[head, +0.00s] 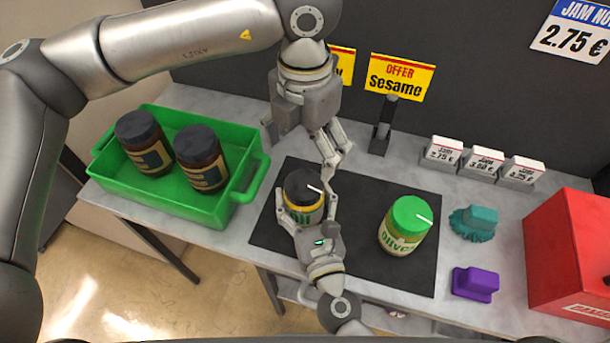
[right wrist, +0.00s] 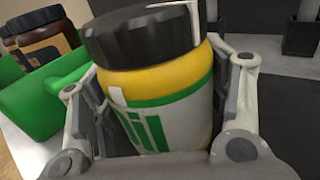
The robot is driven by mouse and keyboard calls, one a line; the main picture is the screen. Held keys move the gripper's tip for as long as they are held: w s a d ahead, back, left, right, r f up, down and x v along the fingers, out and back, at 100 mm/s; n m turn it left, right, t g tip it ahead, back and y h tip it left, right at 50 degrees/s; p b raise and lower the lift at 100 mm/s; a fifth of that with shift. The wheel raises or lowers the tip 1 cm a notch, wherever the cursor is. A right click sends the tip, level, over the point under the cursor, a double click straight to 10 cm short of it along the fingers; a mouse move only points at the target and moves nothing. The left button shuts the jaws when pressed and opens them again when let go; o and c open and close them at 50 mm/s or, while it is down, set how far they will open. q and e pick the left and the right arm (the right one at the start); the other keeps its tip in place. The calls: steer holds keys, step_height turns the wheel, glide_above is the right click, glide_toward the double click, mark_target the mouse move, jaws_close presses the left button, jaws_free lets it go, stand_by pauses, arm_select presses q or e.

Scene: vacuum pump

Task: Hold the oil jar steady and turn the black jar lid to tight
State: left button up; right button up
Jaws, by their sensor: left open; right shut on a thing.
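The oil jar (head: 303,213) stands on the dark mat (head: 268,236), with a yellow body and a white and green label. Its black lid (head: 304,187) sits on top with a white mark near its right edge. My right gripper (head: 312,222) is shut around the jar's body from the front; the right wrist view shows its fingers on both sides of the jar (right wrist: 175,110), below the black lid (right wrist: 145,35). My left gripper (head: 328,150) is open and empty, above and behind the lid, pointing down. Whether it touches the lid is hard to tell; a gap seems to show.
A jar with a green lid (head: 405,226) stands on the mat to the right. A green crate (head: 215,215) with two dark-lidded jars is at left. Price cards (head: 444,152) stand behind.

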mark_target(305, 184)
arm_select(q)
step_height(305, 184, down, 9)
steer(key=shift+f, duration=0.1)
stand_by(0.3)
steer(key=c, duration=1)
steer(key=shift+m, duration=0.3)
steer(key=m, duration=0.6)
steer(key=shift+m, duration=0.3)
steer(key=m, duration=0.3)
steer(key=shift+s, duration=0.1)
steer(key=shift+m, duration=2)
